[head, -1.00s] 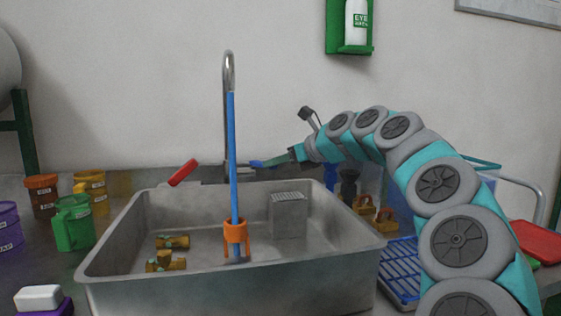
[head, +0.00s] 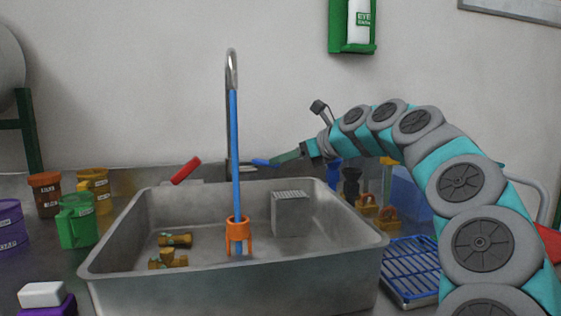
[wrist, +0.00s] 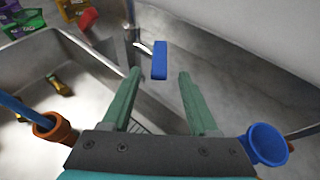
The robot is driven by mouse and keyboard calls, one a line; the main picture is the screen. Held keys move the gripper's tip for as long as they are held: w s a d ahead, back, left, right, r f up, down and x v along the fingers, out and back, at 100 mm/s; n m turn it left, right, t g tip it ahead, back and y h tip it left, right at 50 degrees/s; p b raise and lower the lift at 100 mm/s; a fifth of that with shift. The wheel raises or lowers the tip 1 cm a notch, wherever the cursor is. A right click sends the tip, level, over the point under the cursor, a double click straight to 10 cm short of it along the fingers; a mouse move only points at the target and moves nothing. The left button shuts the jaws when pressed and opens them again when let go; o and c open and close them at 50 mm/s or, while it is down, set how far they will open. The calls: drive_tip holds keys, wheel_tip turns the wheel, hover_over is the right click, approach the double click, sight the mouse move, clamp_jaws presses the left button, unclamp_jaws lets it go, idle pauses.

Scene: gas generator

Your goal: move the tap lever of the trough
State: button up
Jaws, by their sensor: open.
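The steel trough (head: 230,290) stands on the bench with a tall gooseneck tap (head: 229,140) at its back edge. A red lever (head: 186,170) sticks out left of the tap; it also shows in the wrist view (wrist: 88,18). A blue lever (head: 261,162) sticks out right of it; in the wrist view the blue lever (wrist: 159,60) stands just ahead of the gap between my green fingertips. My gripper (wrist: 159,74) is open and empty, to the right of the blue lever. I see no clear contact. In the head view its fingertips (head: 274,160) partly overlap the lever.
Brass fittings (head: 174,240) and a grey block (head: 290,214) are inside. Mugs and cans stand left. A blue funnel (wrist: 265,144) is near my gripper's right side. The wall is close behind.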

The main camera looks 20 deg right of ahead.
drive_tip(key=v, duration=0.5)
drive_tip(key=shift+s, duration=0.1)
drive_tip(key=shift+s, duration=0.1)
idle(0.3)
